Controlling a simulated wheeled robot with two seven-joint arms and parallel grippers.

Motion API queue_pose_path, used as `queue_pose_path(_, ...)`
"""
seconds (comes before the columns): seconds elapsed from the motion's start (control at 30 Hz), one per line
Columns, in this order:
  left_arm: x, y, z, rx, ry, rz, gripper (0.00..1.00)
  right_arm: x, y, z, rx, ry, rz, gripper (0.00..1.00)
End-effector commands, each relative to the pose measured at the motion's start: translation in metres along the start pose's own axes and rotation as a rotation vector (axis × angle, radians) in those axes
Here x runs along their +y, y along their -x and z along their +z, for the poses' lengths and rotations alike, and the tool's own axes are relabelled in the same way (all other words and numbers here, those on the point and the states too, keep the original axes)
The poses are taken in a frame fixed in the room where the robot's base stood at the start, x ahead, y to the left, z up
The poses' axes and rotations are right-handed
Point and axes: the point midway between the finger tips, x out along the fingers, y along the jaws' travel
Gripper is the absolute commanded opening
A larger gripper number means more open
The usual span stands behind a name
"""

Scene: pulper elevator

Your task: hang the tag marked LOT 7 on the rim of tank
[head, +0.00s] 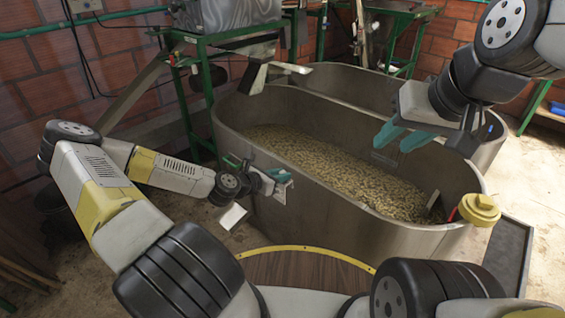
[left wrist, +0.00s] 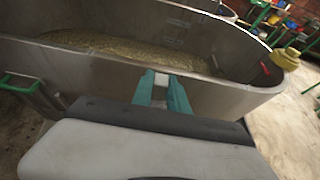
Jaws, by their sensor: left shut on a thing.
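The metal tank (head: 350,210) stands in front of me, partly filled with pale beans, its rim uncovered along the near side. My left gripper (head: 284,184) is at the outside of the tank's near wall, below the rim. Its teal fingers (left wrist: 164,92) are shut on a small pale thing (left wrist: 160,86); I cannot read any marking or tell whether it is the LOT 7 tag. A white square (head: 233,216) shows just left of the tank, below my left wrist; no lettering is readable. My right gripper (head: 402,138) is open and empty above the tank's right half.
A yellow round fitting (head: 480,209) with a red part sits at the tank's right end. A green handle (left wrist: 20,84) is on the left of the left wrist view. A second tank (head: 345,85) stands behind. A green-framed machine (head: 190,90) stands at the back left.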

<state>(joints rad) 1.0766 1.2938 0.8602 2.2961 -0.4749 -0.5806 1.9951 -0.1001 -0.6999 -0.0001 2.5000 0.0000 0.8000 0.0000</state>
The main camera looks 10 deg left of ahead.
Motion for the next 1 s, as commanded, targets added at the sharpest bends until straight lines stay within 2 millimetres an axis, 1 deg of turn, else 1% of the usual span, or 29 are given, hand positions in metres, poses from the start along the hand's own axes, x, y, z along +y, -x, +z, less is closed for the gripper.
queue_pose_path(1.0, 0.0, -0.076, 0.032, -0.001, -0.002, 0.0, 0.0, 0.0, 0.0, 0.0, 0.0, 0.0, 0.0, 0.36)
